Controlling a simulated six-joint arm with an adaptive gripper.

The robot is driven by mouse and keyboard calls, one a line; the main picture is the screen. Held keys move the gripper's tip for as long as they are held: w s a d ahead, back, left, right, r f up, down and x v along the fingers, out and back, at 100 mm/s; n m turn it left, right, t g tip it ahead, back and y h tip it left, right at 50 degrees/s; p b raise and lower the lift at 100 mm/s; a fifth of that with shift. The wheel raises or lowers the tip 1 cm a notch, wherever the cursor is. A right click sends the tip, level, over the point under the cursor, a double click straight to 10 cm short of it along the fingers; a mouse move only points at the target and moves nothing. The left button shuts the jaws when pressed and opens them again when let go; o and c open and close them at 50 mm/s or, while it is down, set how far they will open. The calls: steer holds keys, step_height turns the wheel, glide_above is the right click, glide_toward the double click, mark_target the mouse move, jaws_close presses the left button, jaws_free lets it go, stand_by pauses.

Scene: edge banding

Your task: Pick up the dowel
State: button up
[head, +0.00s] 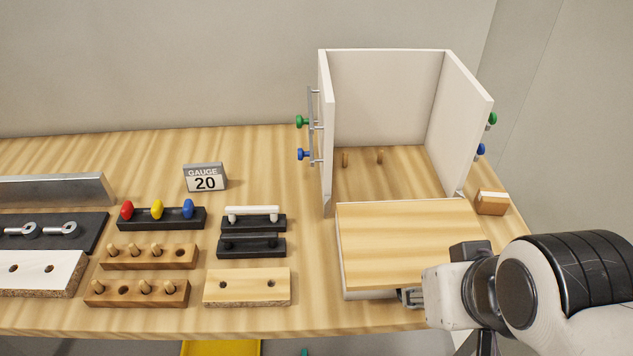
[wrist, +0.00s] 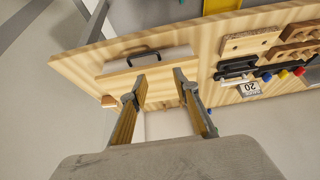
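Several light wooden dowels stand upright in two brown racks, the rear rack (head: 150,257) and the front rack (head: 137,292), at left centre in the head view. Each rack has one empty hole. Two more dowels (head: 345,159) (head: 380,156) stand on the floor of the white open cabinet. My gripper (wrist: 160,76) shows in the wrist view with its fingers well apart and nothing between them. In the head view it is at the lower right, mostly hidden by my arm, beside the wood-topped box (head: 410,235) and far right of the racks.
The white cabinet (head: 388,98) has green and blue knobs on its sides. A drilled light board (head: 247,286), black holders (head: 251,246) with bars, a knob rack (head: 162,218) and a gauge sign (head: 205,178) stand left. Bare bench lies between the board and the box.

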steer(key=w+a+f+n+t+y, duration=0.2)
steer(key=w+a, duration=0.7)
steer(key=w+a+f+n+t+y, duration=0.1)
steer(key=w+a+f+n+y, duration=0.15)
steer(key=w+a, duration=0.7)
steer(key=n+t+y, duration=0.1)
steer(key=n+y, duration=0.4)
glide_toward(157, 252)
steer(key=shift+w+a+r+m, duration=0.25)
steer(key=shift+w+r, duration=0.05)
steer(key=shift+w, duration=0.35)
steer(key=shift+w, duration=0.1)
steer(key=shift+x, duration=1.25)
